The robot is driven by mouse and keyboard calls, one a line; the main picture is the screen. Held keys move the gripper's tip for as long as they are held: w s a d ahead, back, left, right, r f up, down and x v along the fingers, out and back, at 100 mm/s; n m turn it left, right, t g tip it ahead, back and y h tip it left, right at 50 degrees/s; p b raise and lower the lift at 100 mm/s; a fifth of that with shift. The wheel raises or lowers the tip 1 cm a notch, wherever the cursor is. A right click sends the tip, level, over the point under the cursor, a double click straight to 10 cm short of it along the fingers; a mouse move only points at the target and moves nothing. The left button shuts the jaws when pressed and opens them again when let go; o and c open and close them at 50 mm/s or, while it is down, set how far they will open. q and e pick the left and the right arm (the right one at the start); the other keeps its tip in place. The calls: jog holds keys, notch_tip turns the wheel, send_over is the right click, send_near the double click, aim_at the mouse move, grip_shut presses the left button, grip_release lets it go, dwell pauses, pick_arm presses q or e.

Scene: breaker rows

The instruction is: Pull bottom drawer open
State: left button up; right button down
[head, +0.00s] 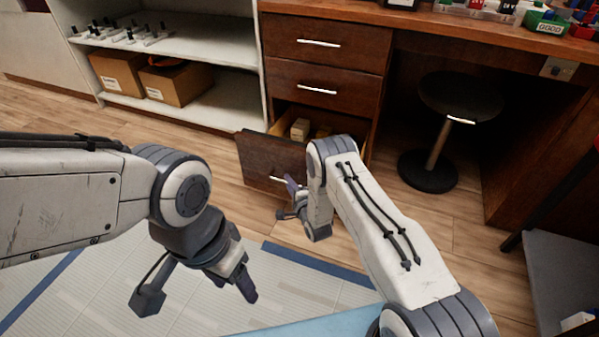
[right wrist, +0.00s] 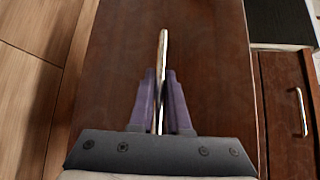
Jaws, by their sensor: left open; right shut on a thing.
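The bottom drawer (head: 262,160) of the dark brown desk is pulled out, with blocky light-brown items (head: 300,130) inside it. Its front fills the middle of the right wrist view (right wrist: 207,70). My right gripper (head: 288,187) is at the drawer front. In the right wrist view its purple fingers (right wrist: 160,95) are shut on the drawer's silver handle (right wrist: 163,45), part of which shows beyond the fingertips. My right arm hides part of the drawer's right side in the head view. My left gripper (head: 248,280) is open and empty above the floor mat, apart from the drawer.
Two closed drawers, the top (head: 325,42) and the middle (head: 320,88), sit above. A black stool (head: 460,97) stands under the desk at right. A white shelf (head: 215,103) with cardboard boxes (head: 180,83) is at left. Wooden floor (head: 205,140) is clear left of the drawer.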

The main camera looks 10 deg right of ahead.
pick_arm(q)
jog(key=shift+s+r+p, duration=0.3)
jog(key=shift+r+p, duration=0.15)
jog(key=shift+r, duration=0.15)
jog(key=shift+s+r+p, duration=0.25)
jog(key=shift+r+p, duration=0.2)
jog(key=shift+r, duration=0.15)
pick_arm(e)
jog(key=shift+s+a, duration=0.5)
jog(key=shift+s, duration=0.3)
jog(key=shift+s+a, duration=0.45)
jog(key=shift+s, duration=0.4)
jog(key=shift+s+a, duration=0.5)
jog(key=shift+s, duration=0.3)
jog(key=c, duration=0.9)
grip_release()
jog(key=shift+a, duration=0.1)
pick_arm(q)
notch_tip(320, 180, up, 5)
jog(key=p, duration=0.4)
jog(key=shift+f+p, duration=0.15)
jog(key=shift+p, duration=0.2)
pick_arm(e)
jog(key=v, duration=1)
jog(key=shift+s, duration=0.2)
